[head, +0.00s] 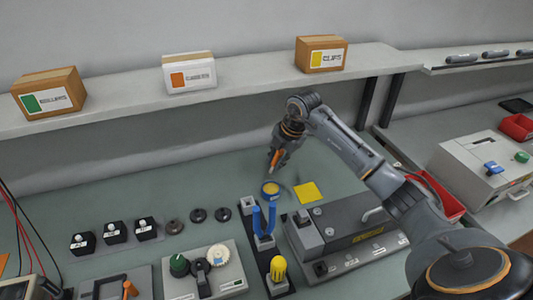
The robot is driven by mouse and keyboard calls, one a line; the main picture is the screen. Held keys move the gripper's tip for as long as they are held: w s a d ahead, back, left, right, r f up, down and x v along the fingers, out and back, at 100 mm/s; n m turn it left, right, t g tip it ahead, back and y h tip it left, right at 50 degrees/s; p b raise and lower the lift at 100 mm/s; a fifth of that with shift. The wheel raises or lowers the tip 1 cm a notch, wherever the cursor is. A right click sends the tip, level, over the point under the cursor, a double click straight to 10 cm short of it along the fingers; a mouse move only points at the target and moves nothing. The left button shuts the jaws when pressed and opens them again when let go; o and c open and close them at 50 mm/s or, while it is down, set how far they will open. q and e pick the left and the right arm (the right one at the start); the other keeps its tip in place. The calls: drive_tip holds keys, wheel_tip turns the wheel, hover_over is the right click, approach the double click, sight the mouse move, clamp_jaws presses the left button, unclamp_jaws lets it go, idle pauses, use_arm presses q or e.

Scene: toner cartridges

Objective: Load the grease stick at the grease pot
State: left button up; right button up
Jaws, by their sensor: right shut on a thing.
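My right gripper (279,156) hangs over the bench, pointing down, and is shut on the grease stick (275,158), which shows as an orange piece between the fingers. The stick's lower end is too small to make out. The grease pot (270,188), a small round pot with yellow content and a blue side, stands on the bench just below the gripper. The stick appears above the pot; I cannot tell whether they touch. My left gripper is not in view.
A yellow square (308,192) lies right of the pot. A dark holder with a blue forked tool (264,222) and a yellow-handled tool (278,268) stands in front. A grey machine (345,230) is at the right. A shelf (230,92) with boxes runs behind. Bench left of the pot is partly clear.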

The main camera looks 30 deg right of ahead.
drive_tip(key=shift+f, duration=0.2)
drive_tip(key=shift+s, duration=0.15)
wheel_tip(320, 180, down, 4)
drive_tip(key=b, duration=0.3)
drive_tip(key=shift+s+b, duration=0.15)
drive_tip(key=shift+b, duration=0.15)
drive_tip(key=shift+f+b, duration=0.5)
drive_tip(key=shift+f, duration=0.25)
use_arm(q)
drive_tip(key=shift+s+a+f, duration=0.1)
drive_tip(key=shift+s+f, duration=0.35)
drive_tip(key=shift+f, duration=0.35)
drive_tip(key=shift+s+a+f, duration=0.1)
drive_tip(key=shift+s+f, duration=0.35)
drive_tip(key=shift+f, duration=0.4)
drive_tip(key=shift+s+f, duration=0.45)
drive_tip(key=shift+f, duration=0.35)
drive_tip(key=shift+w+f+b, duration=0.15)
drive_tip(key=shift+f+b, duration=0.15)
drive_tip(key=shift+b, duration=0.05)
use_arm(e)
drive_tip(key=shift+f, duration=0.5)
drive_tip(key=shift+s, duration=0.1)
